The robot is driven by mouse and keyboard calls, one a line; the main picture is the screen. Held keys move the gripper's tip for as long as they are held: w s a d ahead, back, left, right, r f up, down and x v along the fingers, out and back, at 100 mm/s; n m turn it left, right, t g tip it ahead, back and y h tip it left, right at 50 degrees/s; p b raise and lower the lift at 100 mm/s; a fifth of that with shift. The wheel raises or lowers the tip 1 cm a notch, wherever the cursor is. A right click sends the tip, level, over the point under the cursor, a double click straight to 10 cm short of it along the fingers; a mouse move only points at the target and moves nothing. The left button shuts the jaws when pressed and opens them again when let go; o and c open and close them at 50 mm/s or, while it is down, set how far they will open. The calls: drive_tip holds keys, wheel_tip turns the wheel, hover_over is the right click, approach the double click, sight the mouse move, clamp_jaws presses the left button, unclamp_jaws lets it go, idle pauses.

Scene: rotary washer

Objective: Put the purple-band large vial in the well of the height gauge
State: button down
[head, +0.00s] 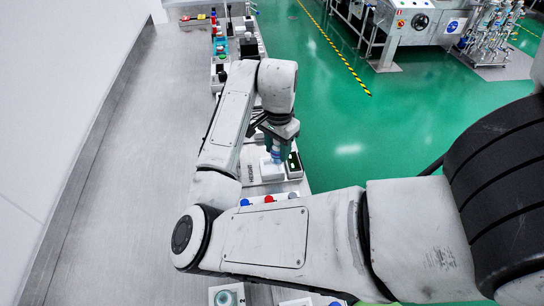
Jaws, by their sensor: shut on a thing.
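My gripper (278,149) is over the bench in the middle of the head view, pointing down, with its fingers shut on a small pale vial (276,157) with a bluish-purple tint. The vial looks upright, but its band is too small to read. The height gauge (270,171) is a white block beside the label "HEIGHT", directly below the gripper. The vial's lower end overlaps the top of the block in this view. I cannot tell whether it is inside the well or just above it, as the well is hidden.
A dark unit with a green light (293,166) stands just right of the gauge. Blue and red caps (269,199) sit on the bench nearer to me. More stations (220,45) line the bench farther back. Green floor (330,120) is open to the right.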

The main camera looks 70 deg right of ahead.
drive_tip(key=shift+w+d+f, duration=0.2)
drive_tip(key=shift+w+f, duration=0.2)
drive_tip(key=shift+f, duration=0.15)
drive_tip(key=shift+w+d+f, duration=0.15)
drive_tip(key=shift+w+f, duration=0.25)
drive_tip(key=shift+f, duration=0.1)
drive_tip(key=shift+w+d+f+p, duration=0.15)
drive_tip(key=shift+f+p, duration=0.45)
drive_tip(key=shift+f, duration=1.15)
drive_tip(key=shift+f, duration=0.1)
drive_tip(key=c, duration=0.6)
unclamp_jaws()
drive_tip(key=shift+c, duration=0.2)
wheel_tip(320, 180, up, 12)
drive_tip(key=b, duration=0.1)
drive_tip(key=shift+b, duration=0.3)
